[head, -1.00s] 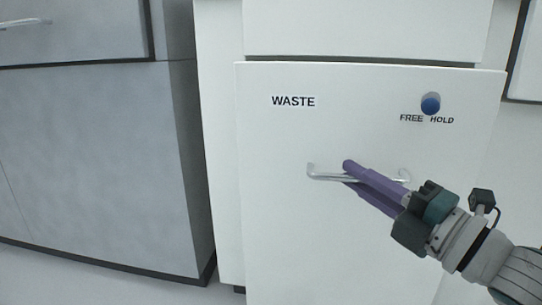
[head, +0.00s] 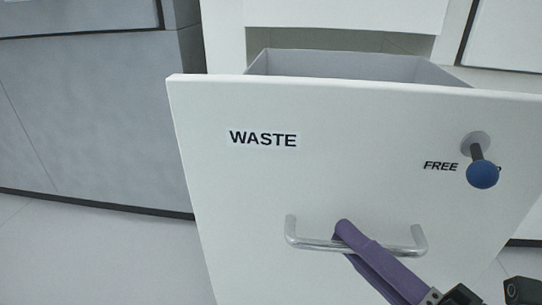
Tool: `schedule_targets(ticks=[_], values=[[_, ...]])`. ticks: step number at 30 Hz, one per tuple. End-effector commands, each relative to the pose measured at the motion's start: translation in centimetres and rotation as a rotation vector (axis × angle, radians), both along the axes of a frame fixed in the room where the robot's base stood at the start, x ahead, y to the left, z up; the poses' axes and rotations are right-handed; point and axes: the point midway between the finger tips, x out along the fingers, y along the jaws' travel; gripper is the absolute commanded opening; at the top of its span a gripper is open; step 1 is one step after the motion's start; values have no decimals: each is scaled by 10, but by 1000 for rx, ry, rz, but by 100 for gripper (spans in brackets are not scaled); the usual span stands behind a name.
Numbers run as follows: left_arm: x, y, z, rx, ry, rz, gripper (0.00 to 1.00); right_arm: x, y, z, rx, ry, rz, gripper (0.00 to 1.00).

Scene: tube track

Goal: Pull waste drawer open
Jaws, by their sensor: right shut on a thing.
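The white waste drawer (head: 230,200) fills the middle of the head view, its front labelled WASTE. It is pulled out from the cabinet, and its grey inner walls (head: 350,66) show behind the front; its floor is hidden. A silver bar handle (head: 305,243) is on the front. My right gripper (head: 345,235) has purple fingers shut on the handle near its middle. My left gripper is not in view.
A grey cabinet (head: 90,110) stands to the left, with a silver handle at its top edge out of view. Open floor (head: 90,250) lies in front of it, left of the drawer. A white panel (head: 345,15) is above the drawer.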

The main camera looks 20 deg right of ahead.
Motion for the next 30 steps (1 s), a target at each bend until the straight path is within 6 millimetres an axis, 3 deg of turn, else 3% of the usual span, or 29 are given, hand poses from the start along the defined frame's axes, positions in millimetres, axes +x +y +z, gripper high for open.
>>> schedule_targets(ticks=[13,14,21,30], values=[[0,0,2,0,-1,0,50,-4,4,2,0,-6,3,0],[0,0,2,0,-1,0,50,-4,4,2,0,-6,3,16],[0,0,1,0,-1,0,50,-4,3,1,-1,-3,2,43],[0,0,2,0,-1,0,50,-7,2,0,0,0,1,45]])
